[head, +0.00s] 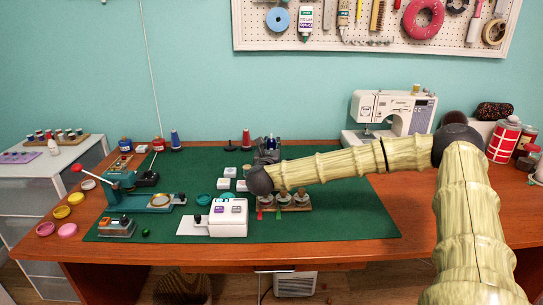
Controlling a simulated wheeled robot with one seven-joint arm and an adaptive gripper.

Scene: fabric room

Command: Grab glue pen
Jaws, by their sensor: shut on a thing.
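My gripper (267,150) is dark and sits past the end of my arm, over the back middle of the green mat (340,215). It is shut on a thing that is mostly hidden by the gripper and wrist. A small dark blue shape (271,142) shows at the gripper, but I cannot tell whether it is held or stands behind. I cannot clearly make out the glue pen. A wooden rack (298,208) with several light round tops and coloured tips below stands in front of my wrist.
A white device (228,218) lies front centre on the mat. A teal press (120,182) stands left. Thread spools (175,140) stand at the back. A sewing machine (392,112) and a red-striped jar (504,140) are at the right. The mat's right part is clear.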

